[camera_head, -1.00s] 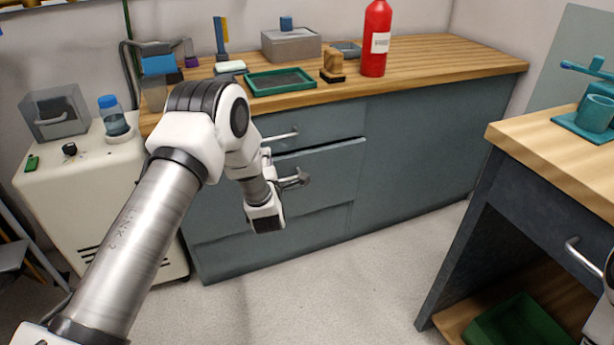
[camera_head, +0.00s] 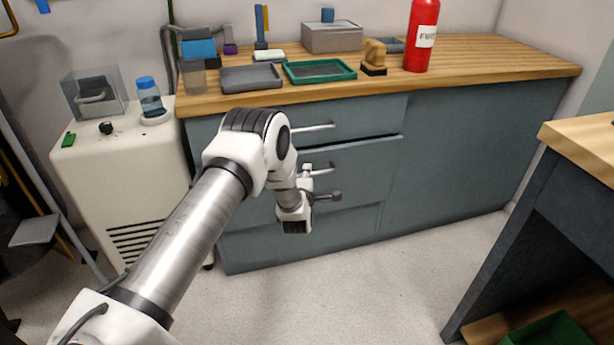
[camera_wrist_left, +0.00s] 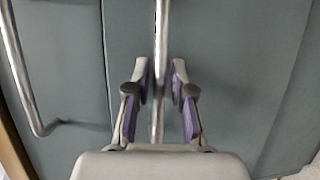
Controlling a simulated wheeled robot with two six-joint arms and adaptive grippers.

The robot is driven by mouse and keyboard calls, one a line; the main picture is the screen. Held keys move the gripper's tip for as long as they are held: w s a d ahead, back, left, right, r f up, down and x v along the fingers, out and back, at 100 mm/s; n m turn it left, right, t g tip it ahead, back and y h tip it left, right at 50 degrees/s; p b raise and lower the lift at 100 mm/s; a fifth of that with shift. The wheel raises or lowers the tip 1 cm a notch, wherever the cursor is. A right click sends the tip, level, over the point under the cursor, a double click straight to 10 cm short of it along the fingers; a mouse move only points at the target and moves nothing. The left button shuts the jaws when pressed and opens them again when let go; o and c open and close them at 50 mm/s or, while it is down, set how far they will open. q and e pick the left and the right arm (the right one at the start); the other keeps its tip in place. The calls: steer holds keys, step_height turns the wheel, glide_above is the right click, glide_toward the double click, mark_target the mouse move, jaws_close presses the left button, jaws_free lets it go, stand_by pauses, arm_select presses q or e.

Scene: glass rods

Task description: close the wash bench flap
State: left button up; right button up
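The wash bench (camera_head: 480,150) has a grey-blue front. Its flap (camera_head: 360,172) is the panel below the top drawer; a dark gap runs along its upper edge, and it appears slightly out from the front. A metal bar handle (camera_head: 323,171) is on the flap. My left gripper (camera_head: 328,196) is at this handle. In the left wrist view, the handle bar (camera_wrist_left: 159,60) runs between the two open fingers of my left gripper (camera_wrist_left: 160,85), with space visible on both sides. My right gripper is out of view.
The top drawer handle (camera_head: 312,128) is above the flap; it also shows in the left wrist view (camera_wrist_left: 18,75). A white cabinet (camera_head: 120,185) stands left of the bench. A dark bench (camera_head: 560,210) stands at the right. Floor between is clear.

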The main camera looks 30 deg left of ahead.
arm_select(q)
jaws_close()
steer(key=shift+w+a+r+b, duration=0.35)
steer(key=shift+w+a+b, duration=0.15)
steer(key=shift+w+a, duration=0.35)
jaws_free()
steer(key=shift+a, duration=0.1)
steer(key=v, duration=1.2)
